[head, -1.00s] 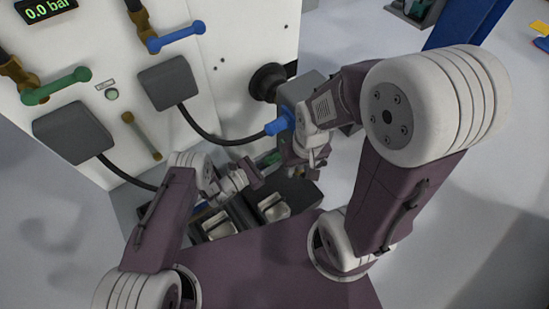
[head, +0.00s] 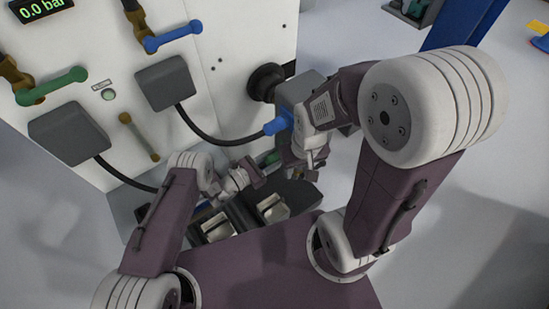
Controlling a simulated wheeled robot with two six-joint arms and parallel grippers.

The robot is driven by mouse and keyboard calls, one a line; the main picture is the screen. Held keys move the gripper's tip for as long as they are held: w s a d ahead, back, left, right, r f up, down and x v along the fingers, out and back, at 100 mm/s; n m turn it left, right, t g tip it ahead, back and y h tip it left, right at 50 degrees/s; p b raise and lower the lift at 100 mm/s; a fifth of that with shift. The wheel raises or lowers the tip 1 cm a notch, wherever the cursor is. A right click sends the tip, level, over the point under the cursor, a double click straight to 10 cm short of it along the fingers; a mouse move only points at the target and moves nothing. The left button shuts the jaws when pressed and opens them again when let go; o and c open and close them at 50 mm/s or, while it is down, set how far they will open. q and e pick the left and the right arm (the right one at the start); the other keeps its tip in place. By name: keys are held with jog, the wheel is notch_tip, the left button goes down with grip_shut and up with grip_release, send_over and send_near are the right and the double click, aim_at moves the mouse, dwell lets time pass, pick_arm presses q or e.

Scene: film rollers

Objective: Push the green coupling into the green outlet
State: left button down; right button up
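A small green part (head: 268,158) shows between my two grippers, low in front of the white panel; it may be the green coupling, but it is mostly hidden. My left gripper (head: 258,176) is just below and left of it, and I cannot tell whether they touch. My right gripper (head: 308,172) points down to its right, beside a grey block (head: 291,90). The fingers of both are too small and covered to read. A black hose (head: 125,178) runs from the left grey box (head: 68,134) and disappears behind my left arm. I cannot make out the green outlet.
A blue coupling (head: 278,124) on a black hose sits against the grey block by my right arm. Green (head: 52,86) and blue (head: 172,37) lever handles are on the white panel (head: 225,30). The display (head: 40,8) reads 0.0 bar. Open floor lies right.

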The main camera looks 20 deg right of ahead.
pick_arm(q)
jog(key=c, duration=0.8)
grip_release()
jog(key=v, duration=0.9)
jog(key=shift+p, duration=0.4)
